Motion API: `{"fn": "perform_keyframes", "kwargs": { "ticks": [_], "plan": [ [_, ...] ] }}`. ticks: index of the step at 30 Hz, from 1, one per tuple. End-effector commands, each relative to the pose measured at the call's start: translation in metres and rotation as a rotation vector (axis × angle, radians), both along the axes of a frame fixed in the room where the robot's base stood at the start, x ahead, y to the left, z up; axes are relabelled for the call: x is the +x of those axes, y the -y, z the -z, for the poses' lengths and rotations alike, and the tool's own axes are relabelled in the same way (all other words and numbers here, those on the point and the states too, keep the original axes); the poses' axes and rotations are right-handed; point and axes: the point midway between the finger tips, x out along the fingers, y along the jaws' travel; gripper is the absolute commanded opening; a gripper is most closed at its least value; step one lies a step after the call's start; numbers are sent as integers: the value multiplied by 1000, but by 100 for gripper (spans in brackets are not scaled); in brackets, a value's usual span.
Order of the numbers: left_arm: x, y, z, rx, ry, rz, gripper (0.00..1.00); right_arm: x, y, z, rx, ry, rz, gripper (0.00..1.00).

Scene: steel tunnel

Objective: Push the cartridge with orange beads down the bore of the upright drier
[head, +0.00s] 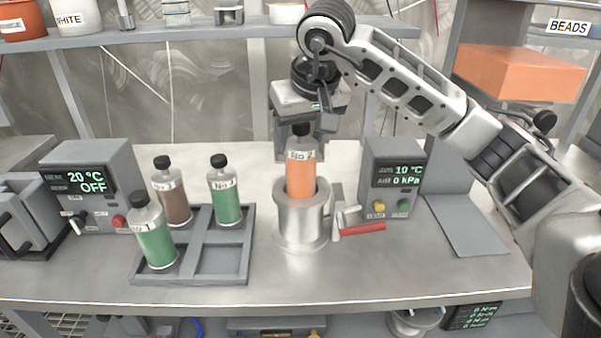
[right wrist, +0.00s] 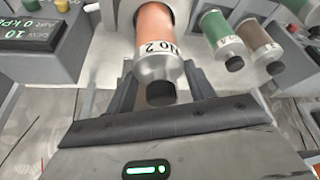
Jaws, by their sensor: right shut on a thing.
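The cartridge with orange beads (head: 300,178), marked No 2 and black-capped, stands upright at the mouth of the drier (head: 302,222), a steel cylinder on the bench. Its lower end is inside the bore, hidden by the rim; most of its orange body shows above. My right gripper (head: 302,136) comes down from above and is shut on the cartridge's top end. In the right wrist view the cartridge (right wrist: 155,62) lies between the fingers of my right gripper (right wrist: 160,88), its cap towards the camera and its far end in the bore. My left gripper is not in view.
A red-handled lever (head: 362,229) sits right of the drier, before a control box (head: 393,180) reading 10 °C, 0 kPa. A grey rack (head: 222,265) on the left holds two green cartridges and a brown one. Another box (head: 92,185) reads 20 °C, OFF. The front bench is clear.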

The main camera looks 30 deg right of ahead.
Motion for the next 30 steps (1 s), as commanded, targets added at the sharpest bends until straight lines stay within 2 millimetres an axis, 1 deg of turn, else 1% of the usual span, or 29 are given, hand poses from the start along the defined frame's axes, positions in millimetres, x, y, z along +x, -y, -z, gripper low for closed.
{"fn": "perform_keyframes", "kwargs": {
  "ticks": [1, 3, 8, 12, 15, 18, 24, 28, 29, 30],
  "plan": [
    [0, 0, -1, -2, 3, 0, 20, -1, 0, 10, 0, 0, 0, 4],
    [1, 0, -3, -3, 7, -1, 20, 0, 0, 19, 1, 2, 1, 4],
    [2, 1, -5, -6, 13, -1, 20, 0, 0, 30, 1, 3, 1, 4],
    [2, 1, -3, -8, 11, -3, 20, 0, 0, 52, 1, 0, 1, 4],
    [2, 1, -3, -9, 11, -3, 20, 0, 0, 63, 0, 2, 1, 4],
    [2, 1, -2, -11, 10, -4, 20, 0, 0, 67, 1, 4, 1, 4],
    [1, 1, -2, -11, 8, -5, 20, 0, 0, 67, 0, 5, 1, 4],
    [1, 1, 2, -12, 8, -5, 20, 0, 0, 71, 1, 4, 1, 4],
    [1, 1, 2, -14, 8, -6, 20, 0, 0, 72, 0, 2, 1, 56],
    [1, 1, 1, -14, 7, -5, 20, 0, 0, 71, 0, 2, 1, 68]
  ]
}}
